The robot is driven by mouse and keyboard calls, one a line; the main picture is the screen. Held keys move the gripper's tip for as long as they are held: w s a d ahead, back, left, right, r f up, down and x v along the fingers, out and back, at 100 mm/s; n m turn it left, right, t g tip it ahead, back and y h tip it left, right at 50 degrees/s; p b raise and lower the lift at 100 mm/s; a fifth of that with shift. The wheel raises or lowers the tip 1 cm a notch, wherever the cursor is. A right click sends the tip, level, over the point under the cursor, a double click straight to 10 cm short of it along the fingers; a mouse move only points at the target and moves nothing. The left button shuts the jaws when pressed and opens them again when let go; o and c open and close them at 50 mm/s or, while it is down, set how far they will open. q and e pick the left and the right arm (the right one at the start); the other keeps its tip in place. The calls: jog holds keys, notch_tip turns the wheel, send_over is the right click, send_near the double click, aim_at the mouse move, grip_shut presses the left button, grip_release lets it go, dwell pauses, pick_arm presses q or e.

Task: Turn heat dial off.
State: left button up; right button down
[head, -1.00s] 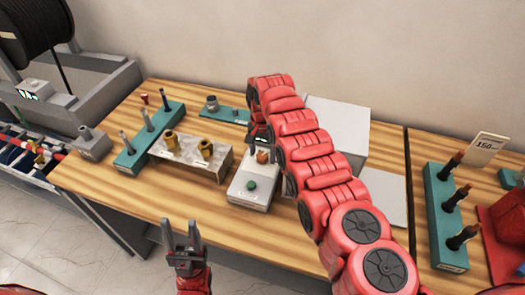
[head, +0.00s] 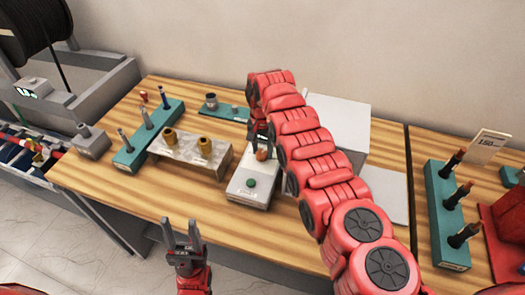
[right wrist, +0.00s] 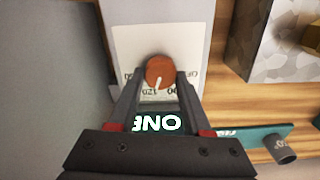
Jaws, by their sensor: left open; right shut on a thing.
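The heat dial (head: 261,154) is a small orange-brown knob at the back end of a light grey control box (head: 240,187). In the right wrist view the dial (right wrist: 159,70) has a white pointer line aimed towards the bottom of the picture, slightly left. Printed numbers, one reading 120, lie beside it, and OFF is partly visible at the right. My right gripper (right wrist: 160,76) is shut on the dial, one finger on each side; it reaches down from behind in the head view (head: 259,140). My left gripper (head: 181,240) is open and empty, in front of the table's edge.
A green button (head: 251,183) sits on the box's front half. A grey stand with brass fittings (head: 190,154) is to its left, and a teal peg rack (head: 150,136) beyond. A white box (head: 345,125) stands at the back right, behind my right arm.

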jog(key=n+b, duration=0.5)
jog(key=shift+a+f, duration=0.1)
jog(key=shift+f, duration=0.2)
jog(key=shift+r+n+b, duration=0.1)
jog(key=shift+n+b, duration=0.3)
jog(key=shift+b, duration=0.15)
jog(key=n, duration=0.2)
jog(key=shift+a+r+n+b, duration=0.1)
jog(key=shift+n+b, duration=0.25)
jog(key=shift+n, duration=2.05)
jog(key=shift+c, duration=1.7)
grip_release()
jog(key=shift+r, duration=0.1)
